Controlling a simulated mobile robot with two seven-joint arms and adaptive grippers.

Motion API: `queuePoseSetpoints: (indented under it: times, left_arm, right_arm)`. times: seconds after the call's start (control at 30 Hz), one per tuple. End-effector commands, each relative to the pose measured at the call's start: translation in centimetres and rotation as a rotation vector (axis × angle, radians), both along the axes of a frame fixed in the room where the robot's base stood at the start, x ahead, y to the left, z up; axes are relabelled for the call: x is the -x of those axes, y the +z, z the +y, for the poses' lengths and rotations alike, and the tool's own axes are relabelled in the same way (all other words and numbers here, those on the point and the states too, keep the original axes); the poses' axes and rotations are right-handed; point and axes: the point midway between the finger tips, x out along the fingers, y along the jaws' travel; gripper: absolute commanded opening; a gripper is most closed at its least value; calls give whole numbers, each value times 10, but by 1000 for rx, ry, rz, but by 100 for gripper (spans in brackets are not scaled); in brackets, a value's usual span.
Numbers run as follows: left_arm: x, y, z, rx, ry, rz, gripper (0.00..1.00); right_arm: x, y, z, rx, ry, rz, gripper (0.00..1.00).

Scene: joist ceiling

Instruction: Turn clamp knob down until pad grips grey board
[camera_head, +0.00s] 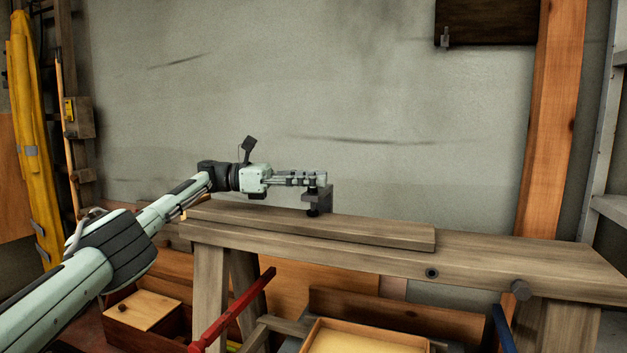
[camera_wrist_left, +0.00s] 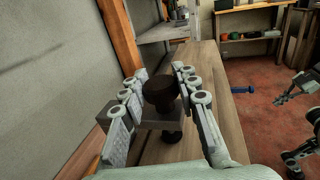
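A dark clamp (camera_head: 318,197) stands at the back edge of the bench, its screw upright. Its dark round knob (camera_wrist_left: 159,92) shows in the left wrist view above the grey clamp body (camera_wrist_left: 150,118). A long grey-brown board (camera_head: 350,229) lies flat on the bench; its far end is behind my arm. My left gripper (camera_head: 316,180) is at the top of the clamp. In the left wrist view its open fingers (camera_wrist_left: 161,84) stand either side of the knob; I cannot tell whether they touch it. The pad's contact with the board is hidden. My right gripper seems to show at that view's right edge, unclear.
The wooden bench (camera_head: 490,264) is clear on the right. A grey wall (camera_head: 400,110) is close behind the clamp. An orange post (camera_head: 553,120) rises behind the bench. A red bar (camera_head: 235,308) and a wooden tray (camera_head: 318,325) are below in front.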

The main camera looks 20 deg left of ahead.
Motion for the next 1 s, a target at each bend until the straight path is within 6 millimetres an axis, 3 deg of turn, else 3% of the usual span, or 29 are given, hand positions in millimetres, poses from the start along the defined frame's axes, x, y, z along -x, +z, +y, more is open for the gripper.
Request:
queuePoseSetpoints:
  times: [0.2,0.67,1.0]
  left_arm:
    - [-1,4,2,5,7,-3,52]
    - [0,1,1,0,4,-1,52]
    - [-4,4,5,-5,80,-9,52]
  right_arm:
    - [0,0,0,0,0,1,0]
    - [0,1,-1,1,-1,2,0]
    - [0,17,0,1,-1,2,0]
